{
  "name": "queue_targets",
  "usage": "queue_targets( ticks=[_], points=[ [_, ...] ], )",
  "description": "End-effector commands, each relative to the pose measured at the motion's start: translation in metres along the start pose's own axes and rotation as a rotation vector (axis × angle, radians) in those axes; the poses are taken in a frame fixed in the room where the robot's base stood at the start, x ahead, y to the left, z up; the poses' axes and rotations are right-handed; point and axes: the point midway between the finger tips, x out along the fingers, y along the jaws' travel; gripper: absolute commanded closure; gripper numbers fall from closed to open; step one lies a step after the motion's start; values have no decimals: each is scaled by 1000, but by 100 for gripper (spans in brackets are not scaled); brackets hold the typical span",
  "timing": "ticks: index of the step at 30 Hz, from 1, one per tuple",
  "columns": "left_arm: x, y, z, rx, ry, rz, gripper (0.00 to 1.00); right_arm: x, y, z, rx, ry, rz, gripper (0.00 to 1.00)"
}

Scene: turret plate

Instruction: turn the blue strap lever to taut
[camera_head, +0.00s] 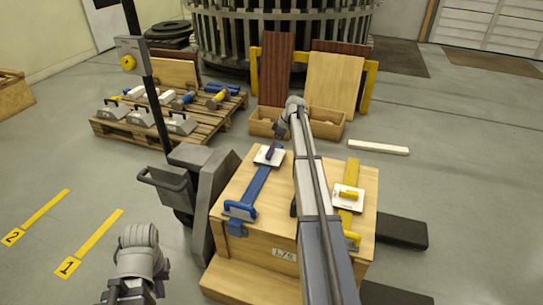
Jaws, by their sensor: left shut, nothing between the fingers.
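The blue strap (257,184) runs along the left of the wooden crate's lid (286,207). Near its far end is a white plate (261,159) with a small dark bluish lever (272,152), seen slanting roughly along the strap. A blue handle (239,209) sits at the near end. My left gripper (130,290) is low at the bottom left, shut and empty, partly cut off by the frame edge and well away from the lever. My right arm reaches over the crate; its gripper (281,131) is near the far end of the blue strap, fingers not clear.
A yellow strap (350,174) with its own white plate and yellow lever (349,194) lies on the right of the lid. A black post and a grey truck body (205,180) stand left of the crate. A pallet with tools (215,117) is behind. Floor at right is mostly clear.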

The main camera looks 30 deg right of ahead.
Motion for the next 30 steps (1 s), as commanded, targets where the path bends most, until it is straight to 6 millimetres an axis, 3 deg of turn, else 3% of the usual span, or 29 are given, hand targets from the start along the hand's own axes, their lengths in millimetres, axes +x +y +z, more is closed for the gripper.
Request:
queue_targets(
  ticks=[1, 4, 15, 30],
  points=[
    [12, 1, -1, -2, 0, 0, 100, 13, 0, 2, -1, 0, 0, 0],
    [20, 2, -1, -4, 0, 0, 100, 21, 0, 2, -1, 0, 0, 0],
    [22, 2, -1, -6, 0, 0, 100, 23, 0, 0, 0, 0, 0, 1],
    [22, 2, -1, -6, 0, 0, 100, 24, 0, 0, 0, 0, 0, 57]
  ],
)
